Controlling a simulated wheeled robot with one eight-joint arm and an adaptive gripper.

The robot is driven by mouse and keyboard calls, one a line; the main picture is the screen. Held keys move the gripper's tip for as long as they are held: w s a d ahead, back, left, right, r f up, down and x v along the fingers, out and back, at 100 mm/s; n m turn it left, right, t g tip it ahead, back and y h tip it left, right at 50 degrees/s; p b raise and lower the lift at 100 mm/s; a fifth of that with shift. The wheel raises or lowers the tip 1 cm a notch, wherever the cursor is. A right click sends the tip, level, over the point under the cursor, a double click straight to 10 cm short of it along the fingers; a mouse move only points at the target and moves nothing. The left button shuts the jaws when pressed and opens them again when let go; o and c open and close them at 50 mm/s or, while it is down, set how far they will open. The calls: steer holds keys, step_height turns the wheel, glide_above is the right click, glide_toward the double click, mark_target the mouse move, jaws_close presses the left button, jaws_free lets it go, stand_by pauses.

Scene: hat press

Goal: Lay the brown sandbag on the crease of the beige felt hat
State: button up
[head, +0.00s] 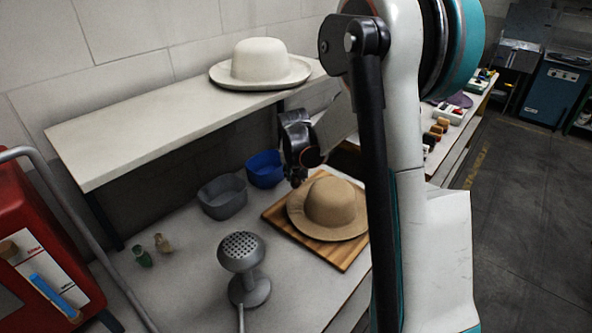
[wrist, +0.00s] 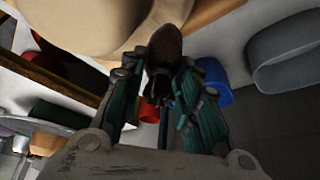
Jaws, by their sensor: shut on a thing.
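The beige felt hat (head: 331,205) sits brim down on a wooden board (head: 353,255) in the head view, its right edge hidden by my arm. My gripper (wrist: 160,68) is shut on the brown sandbag (wrist: 164,48), a dark brown shape between the fingers. In the head view my gripper (head: 297,178) is small and dark, just behind and left of the crown. I cannot make out the sandbag there. The crease is not clear in either view.
A cream hat (head: 262,62) stands on the raised shelf (head: 150,133) behind. A grey bin (head: 222,199) and a blue bin (head: 265,169) are left of the board. A perforated steamer head (head: 242,253) stands in front, with a red machine (head: 35,260) at far left.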

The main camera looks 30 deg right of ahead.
steer(key=shift+f+b, duration=3.2)
steer(key=shift+f, duration=1.7)
steer(key=shift+f+b, duration=0.3)
steer(key=shift+f, duration=0.1)
steer(key=o, duration=1.3)
steer(key=shift+c, duration=0.2)
steer(key=shift+r, duration=0.2)
steer(key=shift+r+p, duration=3.15)
steer(key=shift+r, duration=1.75)
